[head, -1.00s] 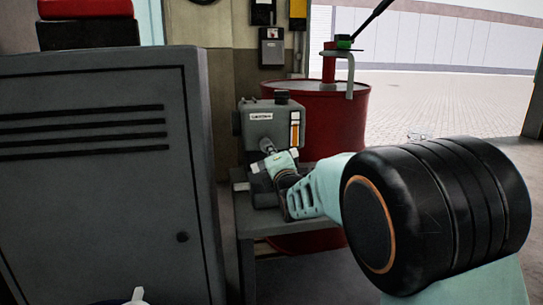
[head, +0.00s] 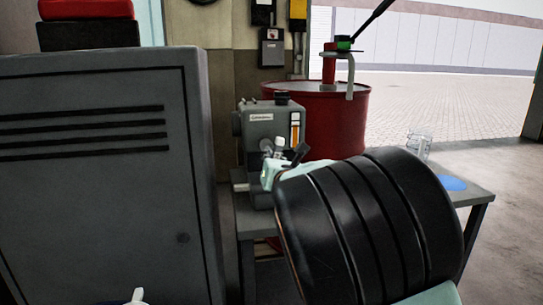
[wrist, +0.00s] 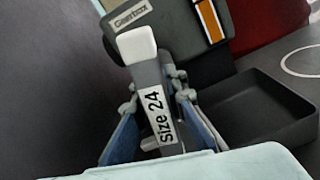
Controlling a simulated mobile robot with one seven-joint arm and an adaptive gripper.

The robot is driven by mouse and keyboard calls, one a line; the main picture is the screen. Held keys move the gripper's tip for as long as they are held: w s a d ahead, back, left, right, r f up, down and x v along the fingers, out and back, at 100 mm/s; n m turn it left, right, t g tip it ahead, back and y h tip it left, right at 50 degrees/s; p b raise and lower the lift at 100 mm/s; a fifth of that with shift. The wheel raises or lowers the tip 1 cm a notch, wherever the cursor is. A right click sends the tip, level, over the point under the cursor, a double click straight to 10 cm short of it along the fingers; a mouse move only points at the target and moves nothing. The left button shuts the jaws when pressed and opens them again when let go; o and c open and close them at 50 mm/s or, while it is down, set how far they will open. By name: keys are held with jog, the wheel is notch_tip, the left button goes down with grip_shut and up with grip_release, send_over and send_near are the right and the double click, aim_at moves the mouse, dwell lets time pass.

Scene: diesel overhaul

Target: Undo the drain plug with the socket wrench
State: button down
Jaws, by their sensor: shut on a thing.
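The grey gearbox (head: 262,121) stands on a low metal table, with a label and an orange-and-white strip on its front. In the wrist view, its lower front (wrist: 185,45) is just beyond the wrench. My gripper (wrist: 156,98) is shut on the socket wrench (wrist: 150,85), a grey bar marked "Size 24" with a pale block-like end toward the gearbox. In the head view, the pale end of the wrench (head: 279,148) shows close before the gearbox front. The drain plug is hidden, and I cannot tell whether the socket sits on it.
A dark open tray (wrist: 255,108) lies in front of the gearbox, to the right. A clear beaker (head: 418,147) and a blue disc (head: 453,184) are on the right of the table (head: 478,193). A red drum (head: 330,120) stands behind; a grey cabinet (head: 100,200) blocks the left.

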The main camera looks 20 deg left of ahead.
jog(key=shift+v, duration=0.75)
jog(key=m, duration=1.6)
jog(key=shift+m, duration=0.3)
jog(key=m, duration=0.8)
jog(key=shift+f, duration=0.1)
jog(key=m, duration=0.4)
jog(key=shift+m, duration=0.4)
jog(key=shift+f+m, duration=0.1)
jog(key=shift+m, duration=1.9)
